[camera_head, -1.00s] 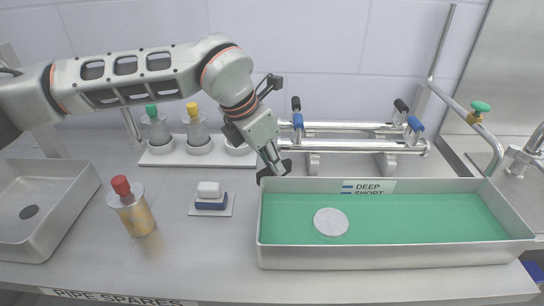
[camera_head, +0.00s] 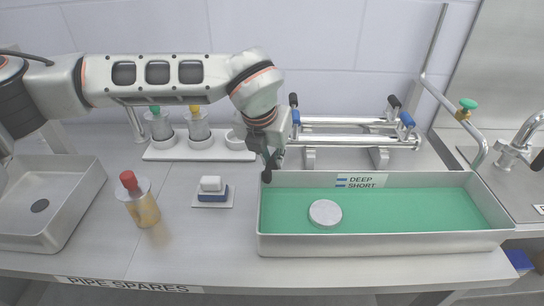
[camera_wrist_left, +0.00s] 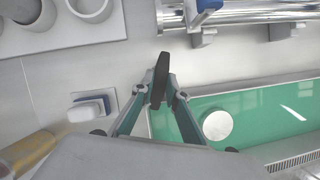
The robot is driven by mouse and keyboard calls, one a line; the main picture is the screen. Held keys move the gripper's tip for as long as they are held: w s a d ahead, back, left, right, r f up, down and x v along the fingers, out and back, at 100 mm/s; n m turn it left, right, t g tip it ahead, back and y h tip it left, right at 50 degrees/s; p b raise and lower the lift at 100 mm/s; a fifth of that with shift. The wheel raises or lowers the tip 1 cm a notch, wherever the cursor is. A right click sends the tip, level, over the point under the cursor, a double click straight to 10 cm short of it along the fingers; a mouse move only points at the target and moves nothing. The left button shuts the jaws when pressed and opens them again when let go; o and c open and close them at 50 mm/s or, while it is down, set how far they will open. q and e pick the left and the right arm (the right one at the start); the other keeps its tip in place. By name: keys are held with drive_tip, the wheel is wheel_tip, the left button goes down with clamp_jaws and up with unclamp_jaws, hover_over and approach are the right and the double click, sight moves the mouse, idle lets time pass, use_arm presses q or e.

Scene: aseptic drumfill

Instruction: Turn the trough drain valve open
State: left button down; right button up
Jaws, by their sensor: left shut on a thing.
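The trough (camera_head: 380,244) is a long steel tray with a green floor, on the right half of the bench in the head view. My left gripper (camera_head: 270,166) points down at its back left corner. In the left wrist view, the fingertips (camera_wrist_left: 160,92) are closed around a dark, slim lever (camera_wrist_left: 161,72). It appears to be the handle of the trough drain valve; the valve body is hidden beneath the gripper. A round pale disc (camera_head: 325,213) lies on the green floor. My right gripper is not in view.
Steel pipes with blue and black handles (camera_head: 345,139) lie on supports behind the trough. A bottle rack (camera_head: 160,153) stands at the back left. A red-capped bottle (camera_head: 140,204) and a small white-and-blue block (camera_head: 212,190) stand left of the trough.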

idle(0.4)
use_arm(q)
drive_tip(key=c, duration=2.3)
unclamp_jaws()
drive_tip(key=shift+r, duration=0.1)
drive_tip(key=v, duration=1.1)
drive_tip(key=shift+s+a+r, duration=0.1)
drive_tip(key=shift+s+r, duration=0.05)
drive_tip(key=shift+r, duration=0.25)
